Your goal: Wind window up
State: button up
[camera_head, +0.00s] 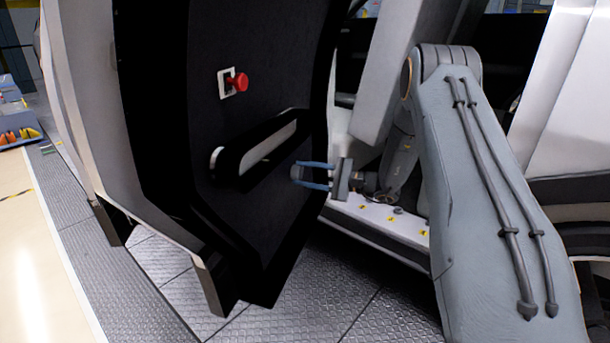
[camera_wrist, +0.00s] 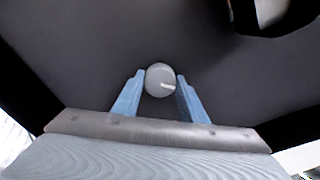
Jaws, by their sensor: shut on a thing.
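My gripper (camera_head: 298,175) is at the lower right of the dark inner door panel (camera_head: 175,130), its blue fingers pointing at the panel. In the wrist view my gripper (camera_wrist: 161,84) has its two blue fingers on either side of a round grey knob (camera_wrist: 158,77) with a small white mark at its lower right. The fingers are shut on this knob, which sits on the dark panel. The knob is hard to make out in the head view. I see no window glass clearly in either view.
A red knob (camera_head: 238,82) on a pale plate sits on the upper part of the panel. A long armrest handle (camera_head: 262,148) sticks out left of my gripper. A blue bin (camera_head: 12,105) stands at the far left. Grey floor plates (camera_head: 300,290) lie below the open door.

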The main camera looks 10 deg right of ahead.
jog(key=n, duration=0.4)
jog(key=shift+f+n, duration=0.1)
jog(key=shift+n, duration=0.2)
jog(key=shift+n+b, duration=0.65)
jog(key=shift+n, duration=1.55)
jog(key=o, duration=1.1)
jog(key=shift+c, duration=0.2)
jog(key=shift+d, duration=0.1)
jog(key=p+v, duration=0.1)
jog(key=v, duration=0.6)
jog(key=shift+s+d, duration=0.2)
jog(key=shift+d, duration=0.05)
jog(key=shift+a, duration=0.1)
